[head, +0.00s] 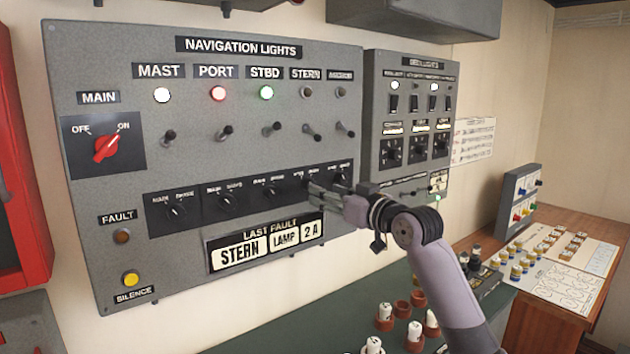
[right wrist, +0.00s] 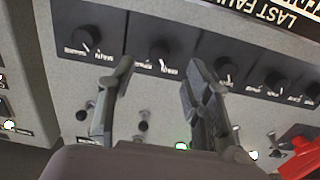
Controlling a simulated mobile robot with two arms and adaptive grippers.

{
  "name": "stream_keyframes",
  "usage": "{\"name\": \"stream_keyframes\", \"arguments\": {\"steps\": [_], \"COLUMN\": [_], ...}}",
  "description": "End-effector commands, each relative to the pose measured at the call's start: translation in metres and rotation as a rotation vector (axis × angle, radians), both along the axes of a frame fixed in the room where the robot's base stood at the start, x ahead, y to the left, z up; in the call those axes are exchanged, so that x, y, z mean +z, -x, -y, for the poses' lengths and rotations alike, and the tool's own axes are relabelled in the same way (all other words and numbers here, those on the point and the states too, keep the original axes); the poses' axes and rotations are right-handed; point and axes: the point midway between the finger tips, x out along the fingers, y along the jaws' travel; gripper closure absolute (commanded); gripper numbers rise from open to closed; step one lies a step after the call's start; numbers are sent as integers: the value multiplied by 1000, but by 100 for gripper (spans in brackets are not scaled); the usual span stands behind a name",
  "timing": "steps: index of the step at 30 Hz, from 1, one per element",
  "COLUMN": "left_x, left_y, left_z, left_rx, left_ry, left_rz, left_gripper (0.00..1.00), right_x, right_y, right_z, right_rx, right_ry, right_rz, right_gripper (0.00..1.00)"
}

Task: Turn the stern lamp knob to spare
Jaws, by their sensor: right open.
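The stern lamp knob (right wrist: 162,50) is the black rotary knob second from the left in the right wrist view, where the panel appears upside down. In the head view my gripper mostly hides it, in the lower knob row under the STERN column. My right gripper (head: 318,190) is open in front of this row. In the right wrist view its two fingers (right wrist: 160,68) stand apart with the stern knob between their tips. Whether they touch it, and its exact setting, I cannot tell. My left gripper is not in view.
The neighbouring anchor knob (right wrist: 85,38) and starboard knob (right wrist: 227,70) lie close to either side. The STERN light (head: 305,92) is dark. A LAST FAULT plate (head: 265,247) reading "STERN LAMP 2 A" sits below. The deck lights panel (head: 410,120) stands at right.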

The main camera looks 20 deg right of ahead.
Motion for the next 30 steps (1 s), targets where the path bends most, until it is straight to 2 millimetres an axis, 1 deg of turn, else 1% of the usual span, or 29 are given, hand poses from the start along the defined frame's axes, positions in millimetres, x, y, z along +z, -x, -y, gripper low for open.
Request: {"name": "stream_keyframes", "arguments": {"steps": [1,3,6,10,15,22,30], "left_x": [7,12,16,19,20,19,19], "left_y": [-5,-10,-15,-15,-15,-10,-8], "left_z": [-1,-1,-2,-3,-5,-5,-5], "left_rx": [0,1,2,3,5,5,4], "left_ry": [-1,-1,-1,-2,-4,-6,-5], "left_rz": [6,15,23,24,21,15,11], "left_gripper": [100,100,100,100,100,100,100], "right_x": [4,3,2,1,0,0,0], "right_y": [-10,-22,-35,-46,-51,-51,-51], "right_z": [-4,-8,-13,-17,-19,-19,-18], "right_rx": [1,1,0,1,0,0,0], "right_ry": [-3,-2,-3,-1,-1,0,0], "right_rz": [-2,-2,-1,0,0,0,0], "right_gripper": [54,54,54,54,54,54,72]}}
